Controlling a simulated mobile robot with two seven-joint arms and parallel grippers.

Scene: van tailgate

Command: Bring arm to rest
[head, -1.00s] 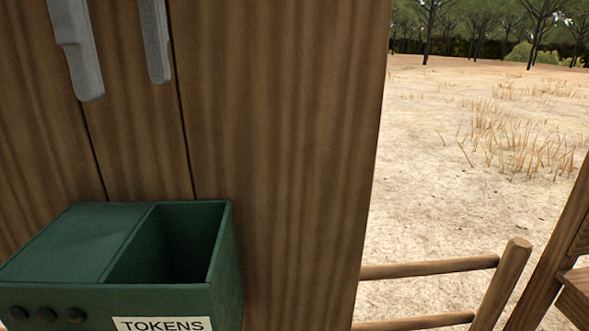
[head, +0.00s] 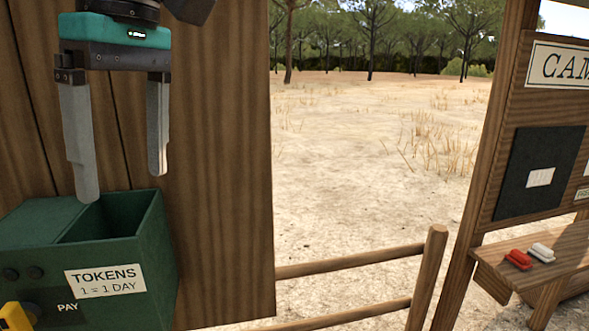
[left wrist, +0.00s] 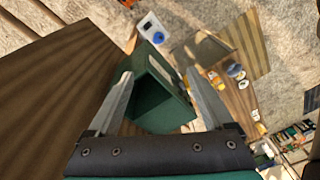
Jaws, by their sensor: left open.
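My left gripper (head: 122,178) hangs from the top left of the head view, above the green tokens box (head: 150,245). Its two grey fingers are apart with nothing between them. The left fingertip overlaps the box's open compartment in the picture; I cannot tell whether it reaches inside. In the left wrist view, the left gripper (left wrist: 163,80) is open, with the green box (left wrist: 160,95) seen between and beyond its fingers. My right gripper is not in view.
A wooden wall (head: 220,160) stands behind the box. A rail fence (head: 350,262) crosses to a wooden stand at right, whose shelf (head: 560,250) holds a red item (head: 518,259) and a white item (head: 541,252). Dry open ground lies beyond.

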